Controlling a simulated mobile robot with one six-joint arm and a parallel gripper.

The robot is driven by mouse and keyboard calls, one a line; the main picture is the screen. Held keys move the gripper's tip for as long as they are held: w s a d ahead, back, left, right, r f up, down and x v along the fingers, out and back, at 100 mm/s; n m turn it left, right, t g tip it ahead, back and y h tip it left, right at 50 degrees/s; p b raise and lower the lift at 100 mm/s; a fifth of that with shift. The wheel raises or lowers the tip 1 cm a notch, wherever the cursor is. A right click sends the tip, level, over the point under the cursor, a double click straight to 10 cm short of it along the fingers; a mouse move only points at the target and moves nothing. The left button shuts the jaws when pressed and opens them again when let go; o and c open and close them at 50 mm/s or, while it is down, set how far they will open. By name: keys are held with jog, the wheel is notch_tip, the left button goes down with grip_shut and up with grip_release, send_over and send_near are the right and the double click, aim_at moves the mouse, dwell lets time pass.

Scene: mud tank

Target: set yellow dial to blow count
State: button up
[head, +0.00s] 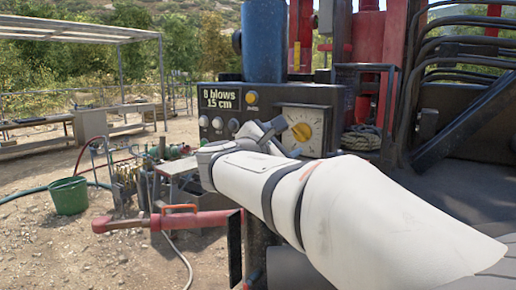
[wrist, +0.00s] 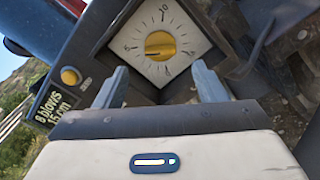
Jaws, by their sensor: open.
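The yellow dial (wrist: 160,45) is a round knob on a square white plate with a printed scale; it also shows in the head view (head: 302,132). In the wrist view a dark line on the knob points left, roughly towards the 5, though the exact mark is hard to read. A display sign (head: 219,98) on the black panel reads "8 blows 15 cm". My gripper (wrist: 161,67) is open and empty, its two fingers standing apart just short of the dial. In the head view my gripper (head: 287,138) is in front of the plate's lower left part.
A blue cylinder (head: 264,40) rises behind. Coiled rope (head: 362,138) lies right of the dial. A green bucket (head: 69,195) stands far left.

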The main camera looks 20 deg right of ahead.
aim_at(298, 134)
jog(key=p+x, duration=0.1)
jog(key=x, duration=0.6)
jog(key=shift+w+d, duration=0.15)
jog(key=shift+d, duration=0.1)
jog(key=shift+c, duration=0.4)
jog(key=c, duration=0.9)
